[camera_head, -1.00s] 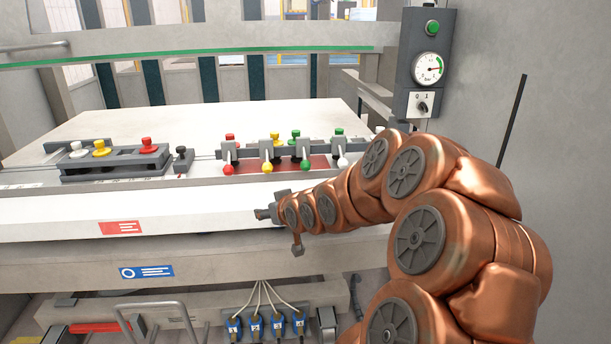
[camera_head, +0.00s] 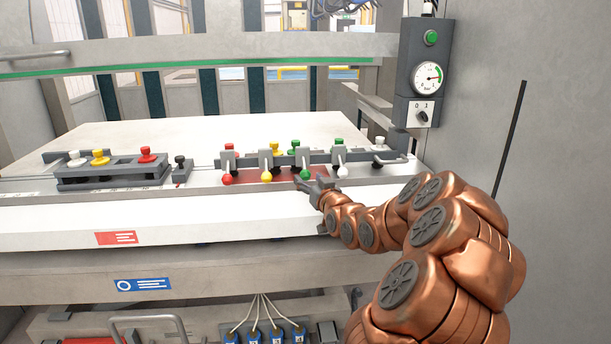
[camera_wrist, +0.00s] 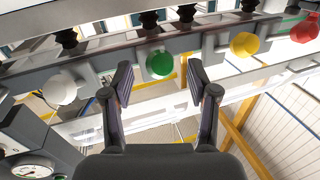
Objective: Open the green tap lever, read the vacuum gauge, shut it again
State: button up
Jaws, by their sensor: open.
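The green tap lever (camera_head: 305,174) ends in a green ball, third from the left in a row with red, yellow and white ones. My gripper (camera_head: 308,185) is at the row, just below and beside the green ball. In the wrist view my gripper (camera_wrist: 159,70) is open and empty. The green ball (camera_wrist: 160,64) shows between its fingertips, with gaps on both sides; whether it lies between them in depth I cannot tell. A round gauge (camera_wrist: 35,168) is partly visible at the lower left there. I cannot tell if it is the vacuum gauge.
Neighbouring white (camera_wrist: 60,88) and yellow (camera_wrist: 243,45) balls flank the green one closely. A wall box carries a dial marked in bar (camera_head: 427,77) and a rotary switch (camera_head: 423,117). A clamp block with knobs (camera_head: 115,168) stands left on the bench (camera_head: 60,218).

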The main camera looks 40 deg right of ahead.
aim_at(308, 178)
jog(key=shift+x, duration=1.7)
grip_shut()
